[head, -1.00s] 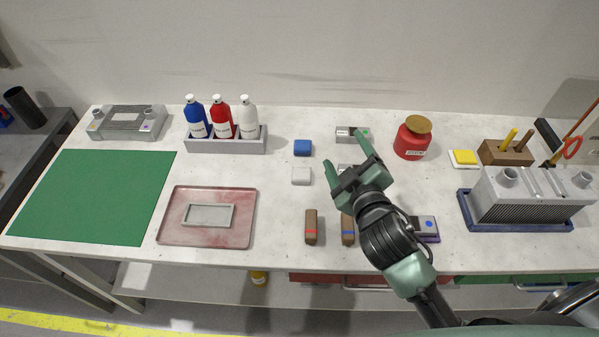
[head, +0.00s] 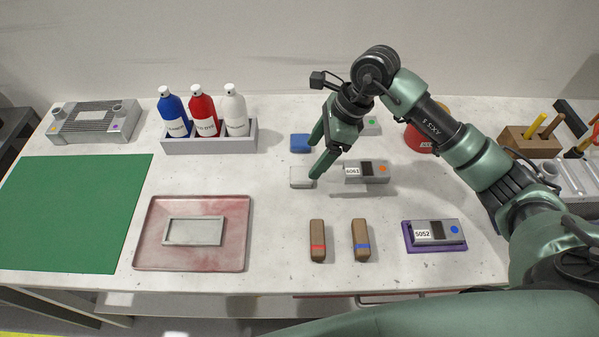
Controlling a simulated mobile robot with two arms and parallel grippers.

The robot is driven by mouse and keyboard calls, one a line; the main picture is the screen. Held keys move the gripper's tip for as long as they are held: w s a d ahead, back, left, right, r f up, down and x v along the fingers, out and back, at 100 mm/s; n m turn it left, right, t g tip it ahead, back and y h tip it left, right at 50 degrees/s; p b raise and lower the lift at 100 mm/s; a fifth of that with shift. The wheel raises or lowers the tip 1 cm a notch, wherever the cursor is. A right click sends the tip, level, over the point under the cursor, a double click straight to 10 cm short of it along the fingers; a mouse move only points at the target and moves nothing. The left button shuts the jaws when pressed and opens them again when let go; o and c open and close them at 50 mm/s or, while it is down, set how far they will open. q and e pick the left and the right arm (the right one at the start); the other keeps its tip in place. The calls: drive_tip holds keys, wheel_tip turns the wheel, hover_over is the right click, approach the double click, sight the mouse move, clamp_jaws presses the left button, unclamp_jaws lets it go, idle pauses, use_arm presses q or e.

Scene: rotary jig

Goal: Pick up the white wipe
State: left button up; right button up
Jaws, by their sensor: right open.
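The white wipe (head: 299,178) is a small pale block lying on the white bench top, just in front of the blue wipe (head: 300,143). My right gripper (head: 314,160) is open and empty, pointing down and to the left. One fingertip shows at the right edge of the white wipe and the other beside the blue wipe. I cannot tell how high the fingertips are above the bench. My left gripper is not in view.
A grey block labelled 6061 (head: 381,174) lies close right of the white wipe.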

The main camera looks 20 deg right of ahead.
sight(301, 174)
drive_tip(key=p+x, duration=0.2)
drive_tip(key=x, duration=0.4)
drive_tip(key=shift+w+f, duration=0.1)
drive_tip(key=shift+f, duration=0.1)
drive_tip(key=shift+a+f+p, duration=0.2)
drive_tip(key=shift+f+p, duration=0.1)
drive_tip(key=shift+f, duration=0.1)
drive_tip(key=c, duration=1.4)
